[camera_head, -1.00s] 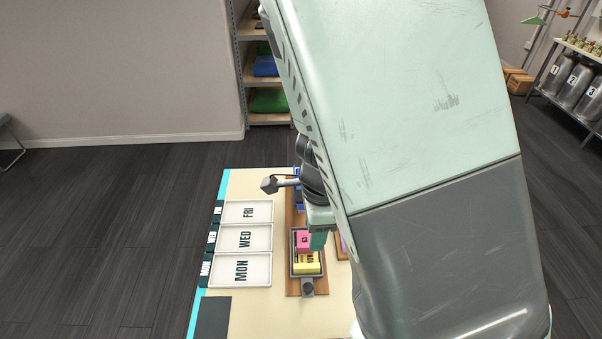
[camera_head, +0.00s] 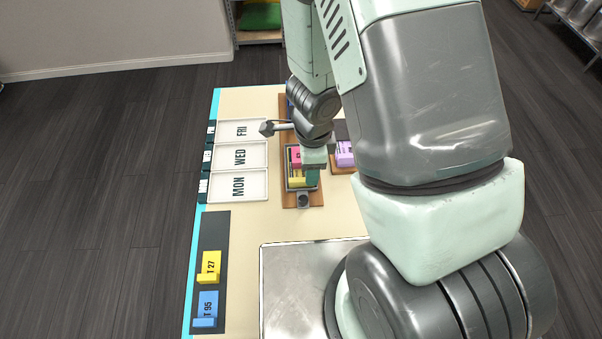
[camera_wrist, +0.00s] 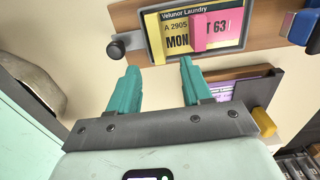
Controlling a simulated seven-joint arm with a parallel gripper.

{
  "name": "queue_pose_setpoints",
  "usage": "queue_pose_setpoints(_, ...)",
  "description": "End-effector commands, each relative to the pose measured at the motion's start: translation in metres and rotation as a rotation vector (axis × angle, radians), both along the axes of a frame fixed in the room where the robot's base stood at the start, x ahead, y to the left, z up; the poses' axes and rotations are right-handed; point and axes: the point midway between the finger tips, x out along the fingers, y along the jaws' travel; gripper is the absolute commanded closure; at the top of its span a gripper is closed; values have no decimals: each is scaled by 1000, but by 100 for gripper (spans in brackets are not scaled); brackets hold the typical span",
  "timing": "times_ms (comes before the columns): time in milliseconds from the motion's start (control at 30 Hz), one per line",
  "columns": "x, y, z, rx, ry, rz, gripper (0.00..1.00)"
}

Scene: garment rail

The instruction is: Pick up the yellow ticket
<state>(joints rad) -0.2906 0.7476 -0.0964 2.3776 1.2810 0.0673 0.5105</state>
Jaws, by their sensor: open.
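A dark knob (camera_wrist: 117,48) sits at the board's end. A purple ticket (camera_head: 345,153) lies to the right. White trays (camera_head: 238,185) marked MON, WED and FRI stand left. A dark mat (camera_head: 212,235) holds yellow T 27 (camera_head: 210,264) and blue T 95 (camera_head: 207,306) pieces. A metal tray (camera_head: 285,290) lies in front.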

Motion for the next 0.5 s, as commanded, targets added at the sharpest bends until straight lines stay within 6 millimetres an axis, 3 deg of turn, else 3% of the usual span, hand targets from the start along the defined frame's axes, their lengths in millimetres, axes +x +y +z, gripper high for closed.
queue_pose_setpoints(500,-1,4,-41,1,1,-1,51)
